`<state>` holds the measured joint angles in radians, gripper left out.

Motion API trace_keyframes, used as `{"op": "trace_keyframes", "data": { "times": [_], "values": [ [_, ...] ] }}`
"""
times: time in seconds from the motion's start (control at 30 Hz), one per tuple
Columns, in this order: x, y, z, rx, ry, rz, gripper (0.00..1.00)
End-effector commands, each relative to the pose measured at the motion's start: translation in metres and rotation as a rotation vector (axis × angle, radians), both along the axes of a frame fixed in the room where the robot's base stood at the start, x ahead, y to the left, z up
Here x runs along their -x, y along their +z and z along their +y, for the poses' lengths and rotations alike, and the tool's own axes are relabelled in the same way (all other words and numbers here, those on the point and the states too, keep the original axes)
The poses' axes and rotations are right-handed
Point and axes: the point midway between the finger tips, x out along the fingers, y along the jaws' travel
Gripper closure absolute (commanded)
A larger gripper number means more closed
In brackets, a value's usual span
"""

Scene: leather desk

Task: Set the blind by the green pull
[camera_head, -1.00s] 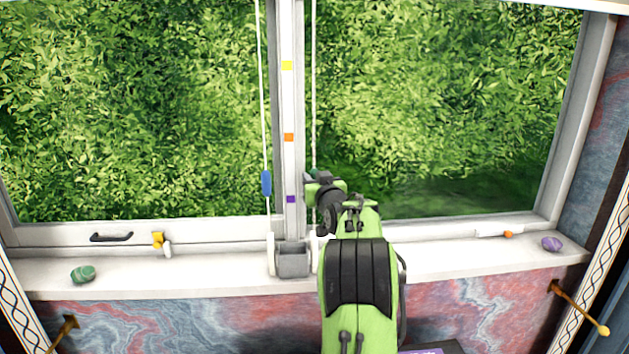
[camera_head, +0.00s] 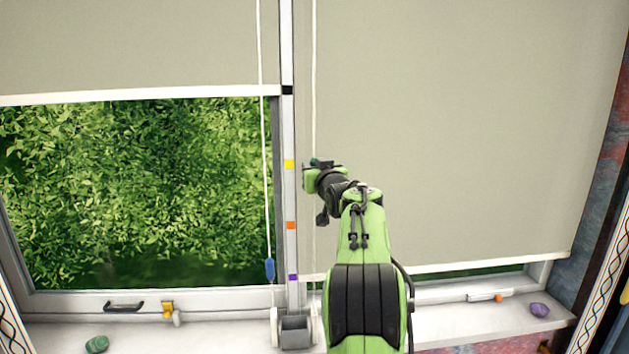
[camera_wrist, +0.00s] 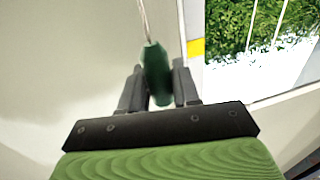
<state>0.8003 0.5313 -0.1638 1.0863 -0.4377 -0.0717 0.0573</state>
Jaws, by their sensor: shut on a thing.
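The green pull (camera_wrist: 155,75) hangs on a white cord and sits between the fingertips of my gripper (camera_wrist: 158,68) in the wrist view. In the head view my gripper (camera_head: 312,170) is beside the yellow mark (camera_head: 289,163) on the centre post, and only a little of the pull shows. The right blind (camera_head: 450,120) is grey-beige and covers most of the right pane. Its white bottom bar (camera_head: 480,265) is just above the sill, near the height of the purple mark (camera_head: 293,277). An orange mark (camera_head: 291,225) lies between these marks.
The left blind (camera_head: 120,45) ends high, near a black mark (camera_head: 287,90). Its blue pull (camera_head: 269,268) hangs left of the post. A grey bracket (camera_head: 296,332) stands at the post's foot. The sill holds a green stone (camera_head: 96,344) and a purple stone (camera_head: 540,310).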

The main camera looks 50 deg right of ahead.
Motion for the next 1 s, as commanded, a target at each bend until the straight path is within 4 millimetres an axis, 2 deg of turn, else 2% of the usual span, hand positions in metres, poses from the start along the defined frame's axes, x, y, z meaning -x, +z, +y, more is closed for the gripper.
{"op": "trace_keyframes", "data": {
  "times": [0.03,0.2,0.3,0.53,0.93,0.97,1.0],
  "values": [
    [0.0,0.029,0.0,0.005,0.0,-0.007,1.0],
    [0.0,0.064,0.0,0.004,0.0,-0.006,1.0],
    [0.0,0.078,0.0,0.004,0.0,-0.006,1.0],
    [0.0,0.092,0.0,0.004,-0.001,-0.005,1.0],
    [0.001,0.096,0.001,0.011,-0.001,-0.013,1.0],
    [0.001,0.096,0.001,0.011,-0.001,-0.013,0.64],
    [0.001,0.095,0.001,0.01,-0.001,-0.012,0.58]
  ]
}}
